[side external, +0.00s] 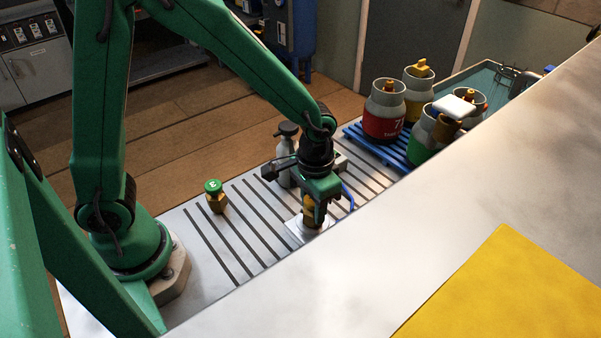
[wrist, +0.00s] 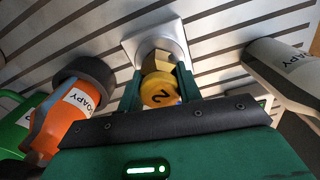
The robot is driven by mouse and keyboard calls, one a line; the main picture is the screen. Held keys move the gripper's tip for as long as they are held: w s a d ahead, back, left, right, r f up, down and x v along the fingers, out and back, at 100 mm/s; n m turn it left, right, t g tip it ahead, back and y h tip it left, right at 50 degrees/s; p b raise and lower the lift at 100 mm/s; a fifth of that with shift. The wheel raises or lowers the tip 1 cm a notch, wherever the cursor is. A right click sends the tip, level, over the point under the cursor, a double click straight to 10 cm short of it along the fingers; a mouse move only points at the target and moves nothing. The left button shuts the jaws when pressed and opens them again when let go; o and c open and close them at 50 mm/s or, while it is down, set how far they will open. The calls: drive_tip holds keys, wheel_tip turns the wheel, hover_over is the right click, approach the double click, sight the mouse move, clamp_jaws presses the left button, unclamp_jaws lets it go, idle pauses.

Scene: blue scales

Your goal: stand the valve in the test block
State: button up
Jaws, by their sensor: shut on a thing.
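The valve has a yellow cap marked 2 (wrist: 160,90) and a brass body. My gripper (wrist: 158,84) is shut on it, one finger on each side. In the side view my gripper (side external: 314,207) points down, with part of the brass valve (side external: 308,215) showing between the fingers. The test block (wrist: 132,42) is a pale square block directly beneath the valve, and it also shows in the side view (side external: 296,229). The valve looks roughly upright over the block's middle. The fingers hide its lower end, so I cannot tell whether it is seated.
A green-capped valve marked E (side external: 214,196) stands on the slotted bench to the left. A grey spray bottle (side external: 285,170) is behind my gripper. An orange bottle (wrist: 62,122) and a pale bottle (wrist: 285,72) flank it in the wrist view. Several cylinders stand on a blue pallet (side external: 375,150).

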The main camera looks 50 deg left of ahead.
drive_tip(key=o, duration=1.2)
drive_tip(key=shift+f, duration=0.15)
wheel_tip(320, 180, up, 12)
drive_tip(key=shift+r, duration=0.2)
idle(0.4)
drive_tip(key=shift+s+a+r+n+t, duration=0.25)
drive_tip(key=shift+s+a+r+t, duration=0.8)
drive_tip(key=shift+s+a, duration=0.85)
drive_tip(key=shift+s+a+r+n+t, duration=0.2)
drive_tip(key=shift+s+a+r+t, duration=0.8)
drive_tip(key=shift+s+a, duration=0.9)
drive_tip(key=shift+s+a+r+n+t, duration=0.25)
drive_tip(key=shift+s+a+r+t, duration=0.5)
drive_tip(key=shift+s+a+r, duration=1.05)
